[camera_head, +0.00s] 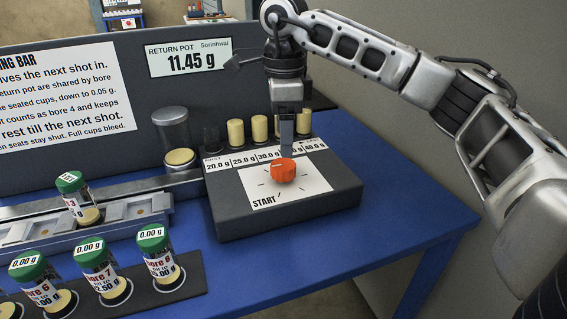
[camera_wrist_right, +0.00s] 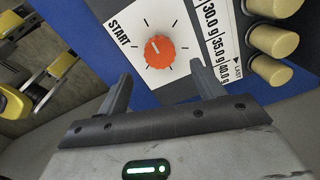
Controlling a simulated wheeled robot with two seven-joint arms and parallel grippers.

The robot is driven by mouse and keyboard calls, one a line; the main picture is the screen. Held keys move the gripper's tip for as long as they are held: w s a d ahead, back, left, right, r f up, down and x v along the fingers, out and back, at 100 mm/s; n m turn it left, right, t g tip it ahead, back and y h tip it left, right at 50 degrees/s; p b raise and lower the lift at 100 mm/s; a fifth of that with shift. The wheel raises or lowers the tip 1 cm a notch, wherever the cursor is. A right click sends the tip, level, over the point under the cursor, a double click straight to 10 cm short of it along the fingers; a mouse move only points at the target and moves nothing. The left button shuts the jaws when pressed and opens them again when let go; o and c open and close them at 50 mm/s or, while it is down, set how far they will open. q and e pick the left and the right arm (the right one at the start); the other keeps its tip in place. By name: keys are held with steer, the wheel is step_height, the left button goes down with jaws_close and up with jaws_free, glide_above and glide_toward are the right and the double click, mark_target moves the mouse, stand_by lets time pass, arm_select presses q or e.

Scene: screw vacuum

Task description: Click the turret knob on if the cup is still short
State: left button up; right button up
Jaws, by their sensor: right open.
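The orange turret knob (camera_head: 283,169) sits on a white dial plate marked START on the dark box (camera_head: 225,222). It also shows in the right wrist view (camera_wrist_right: 159,50). My right gripper (camera_head: 287,150) is open and empty above and behind the knob; in the wrist view its two fingers (camera_wrist_right: 160,75) stand apart, with the knob just beyond them. A green-capped cup labelled 151 (camera_head: 73,190) leans in the grey rail at the left. Several green-capped cups reading 0.00 g, among them bore 7 (camera_head: 97,262), stand in a dark rack in front. My left gripper is not in view.
A display (camera_head: 187,57) reads RETURN POT 11.45 g. Several cream-topped cylinders (camera_head: 236,132) stand behind the dial box, beside gram labels. The blue table (camera_head: 340,250) is clear at the front right.

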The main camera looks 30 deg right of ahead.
mark_target(284, 164)
step_height(284, 164, down, 6)
steer(key=shift+f, duration=0.25)
steer(key=c, duration=1)
